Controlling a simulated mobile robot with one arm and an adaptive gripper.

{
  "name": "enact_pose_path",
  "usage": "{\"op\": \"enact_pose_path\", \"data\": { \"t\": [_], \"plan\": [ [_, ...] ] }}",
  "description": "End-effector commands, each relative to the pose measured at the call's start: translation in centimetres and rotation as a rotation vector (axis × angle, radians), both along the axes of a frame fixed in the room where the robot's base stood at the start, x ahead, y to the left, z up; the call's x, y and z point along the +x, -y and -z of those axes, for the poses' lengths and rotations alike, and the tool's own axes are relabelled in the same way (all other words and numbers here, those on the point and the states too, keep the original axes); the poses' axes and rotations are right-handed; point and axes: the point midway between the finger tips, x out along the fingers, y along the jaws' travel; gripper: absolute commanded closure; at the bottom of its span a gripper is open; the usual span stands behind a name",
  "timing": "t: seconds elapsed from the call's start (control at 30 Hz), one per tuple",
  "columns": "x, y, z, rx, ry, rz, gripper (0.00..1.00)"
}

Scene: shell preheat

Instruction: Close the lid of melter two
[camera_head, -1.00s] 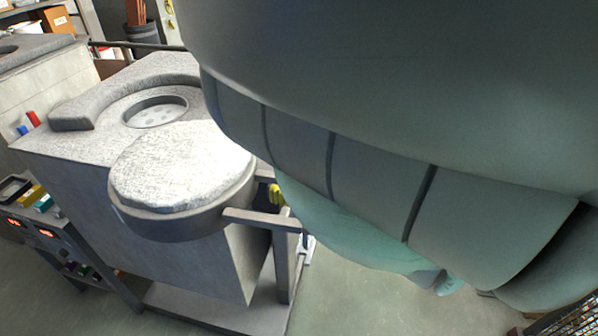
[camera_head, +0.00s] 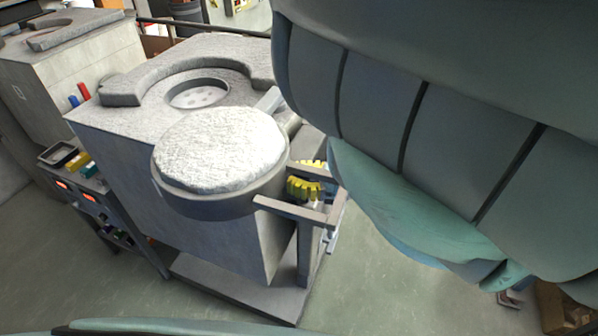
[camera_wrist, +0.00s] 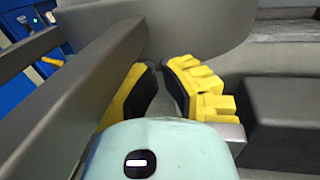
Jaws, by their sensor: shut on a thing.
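The near melter is a grey block with a round opening (camera_head: 199,93) that is uncovered. Its round lid (camera_head: 220,150), pale and rough on top with a grey rim (camera_head: 215,205), is swung out over the block's front side. A grey bar (camera_head: 295,211) runs from the lid to a post at the right. My gripper (camera_head: 306,182) has yellow fingers beside the lid's right rim. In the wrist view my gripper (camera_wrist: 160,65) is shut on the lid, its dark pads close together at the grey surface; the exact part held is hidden.
A second grey block (camera_head: 85,60) stands at the back left. A small cart (camera_head: 90,190) with coloured items and red displays stands left of the near melter. My arm covers the upper right. Floor (camera_head: 385,280) is clear at the right front.

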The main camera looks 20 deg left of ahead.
Motion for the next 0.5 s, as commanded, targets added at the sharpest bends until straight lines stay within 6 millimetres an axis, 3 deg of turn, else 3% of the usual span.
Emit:
{"op": "enact_pose_path", "data": {
  "t": [0.1,0.5],
  "plan": [
    [-1.0,-1.5,-0.8,0.007,-0.009,0.042,1.00],
    [-3.5,-7.7,-0.5,0.007,-0.009,0.272,1.00]
  ]
}}
